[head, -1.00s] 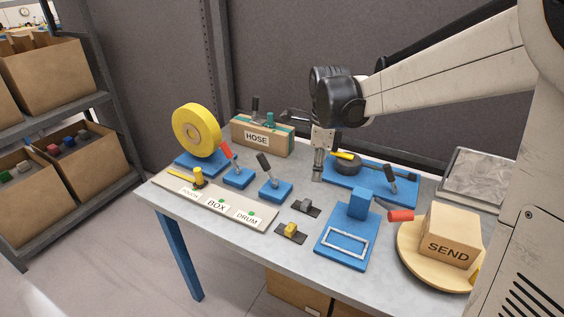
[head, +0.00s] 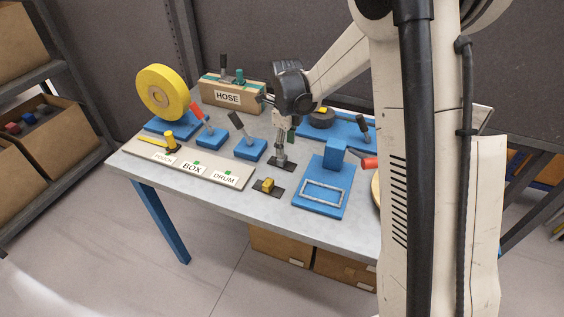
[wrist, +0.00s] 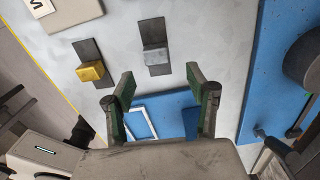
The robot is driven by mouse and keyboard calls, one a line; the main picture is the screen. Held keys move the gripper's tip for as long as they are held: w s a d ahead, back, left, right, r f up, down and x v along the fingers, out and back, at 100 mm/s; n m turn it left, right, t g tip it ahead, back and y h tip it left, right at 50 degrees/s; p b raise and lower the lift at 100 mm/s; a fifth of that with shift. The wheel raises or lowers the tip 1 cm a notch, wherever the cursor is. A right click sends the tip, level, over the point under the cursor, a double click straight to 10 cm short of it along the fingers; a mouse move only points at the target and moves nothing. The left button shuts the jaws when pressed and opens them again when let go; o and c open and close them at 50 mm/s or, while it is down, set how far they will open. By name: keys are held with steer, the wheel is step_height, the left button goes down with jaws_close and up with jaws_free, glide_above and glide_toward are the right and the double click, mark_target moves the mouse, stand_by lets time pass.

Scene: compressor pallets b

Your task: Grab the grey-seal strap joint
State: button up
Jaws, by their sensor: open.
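The grey-seal strap joint is a grey block on a short dark strap; the wrist view shows the grey block (wrist: 155,58) just beyond my fingertips. In the head view its dark strap (head: 291,165) shows beside my gripper, which hides most of the grey block. My gripper (head: 280,163) points down over this spot, and in the wrist view my gripper (wrist: 160,82) has its two green-lined fingers spread apart with nothing between them. A similar joint with a yellow block (head: 267,185) lies nearer the table's front edge; in the wrist view the yellow block (wrist: 90,72) is to the left.
A blue plate with a white frame (head: 323,193) lies right of the joints. Blue lever bases (head: 250,149) and the POUCH/BOX/DRUM board (head: 205,172) lie to the left. A yellow reel (head: 162,90) and HOSE box (head: 227,97) stand behind. My column hides the table's right end.

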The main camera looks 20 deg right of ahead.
mark_target(282, 161)
steer(key=shift+w+a+f, duration=0.1)
steer(key=shift+a+f, duration=0.1)
steer(key=shift+f, duration=0.75)
steer(key=shift+w+a+f, duration=0.1)
steer(key=shift+a+f, duration=0.05)
steer(key=shift+f, duration=0.85)
steer(key=shift+a+f, duration=0.2)
steer(key=shift+f, duration=0.75)
steer(key=c, duration=1.1)
steer(key=shift+r, duration=0.15)
